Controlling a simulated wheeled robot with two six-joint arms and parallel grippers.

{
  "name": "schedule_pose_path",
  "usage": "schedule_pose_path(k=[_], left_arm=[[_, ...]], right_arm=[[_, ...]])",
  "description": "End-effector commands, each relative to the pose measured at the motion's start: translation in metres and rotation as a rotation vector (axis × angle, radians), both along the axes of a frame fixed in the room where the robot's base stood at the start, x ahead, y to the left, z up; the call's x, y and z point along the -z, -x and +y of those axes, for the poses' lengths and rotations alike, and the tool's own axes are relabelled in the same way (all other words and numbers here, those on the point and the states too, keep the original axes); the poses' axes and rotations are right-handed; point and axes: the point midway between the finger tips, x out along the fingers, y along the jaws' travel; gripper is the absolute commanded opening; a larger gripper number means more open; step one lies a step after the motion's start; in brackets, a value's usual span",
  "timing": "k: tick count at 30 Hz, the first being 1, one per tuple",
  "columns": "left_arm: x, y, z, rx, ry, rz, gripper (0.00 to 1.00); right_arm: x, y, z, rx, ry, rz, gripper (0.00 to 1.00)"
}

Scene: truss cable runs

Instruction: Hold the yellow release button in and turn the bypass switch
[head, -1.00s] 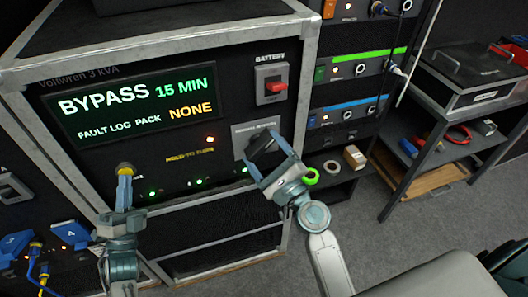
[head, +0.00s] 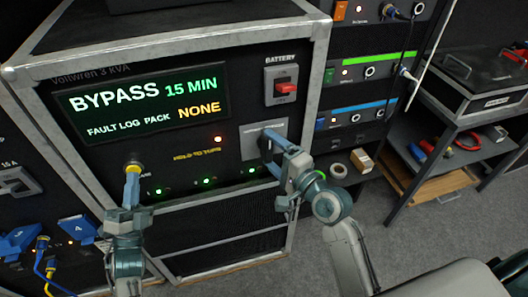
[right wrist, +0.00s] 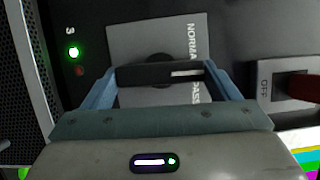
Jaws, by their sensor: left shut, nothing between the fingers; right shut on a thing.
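The yellow release button (head: 133,165) is on the lower left of the black front panel, mostly covered by my left gripper. My left gripper (head: 132,172) is shut and empty, its tips against the button; how deep it is pressed cannot be seen. The bypass switch is a black bar handle (right wrist: 160,74) on a grey plate (head: 278,128) at the panel's right. My right gripper (head: 267,152) is shut on this handle, one finger at each end. In the right wrist view, the handle's white mark points right, between the partly covered "NORMAL" and "BYPASS" labels.
The display (head: 145,103) reads "BYPASS 15 MIN" and "PACK NONE". A red battery switch (head: 285,86) sits just above the switch plate. Blue plugs (head: 78,229) are at lower left. A rack and a shelf trolley (head: 440,140) stand to the right.

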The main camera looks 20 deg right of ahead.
Motion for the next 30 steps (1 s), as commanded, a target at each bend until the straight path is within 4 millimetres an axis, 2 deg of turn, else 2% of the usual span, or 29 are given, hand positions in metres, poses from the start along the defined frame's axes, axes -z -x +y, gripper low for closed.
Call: schedule_pose_path(k=[18, 30], left_arm=[[0.0002, -0.0002, 0.0, 0.0, 0.0, 0.0, 0.0], [0.0003, -0.0002, 0.0001, 0.0, 0.0, 0.0, 0.0]], right_arm=[[-0.0039, 0.0, 0.0014, 0.0, 0.566, 0.0, 0.59], [-0.0041, -0.0001, 0.0023, -0.001, 0.788, 0.002, 0.59]])
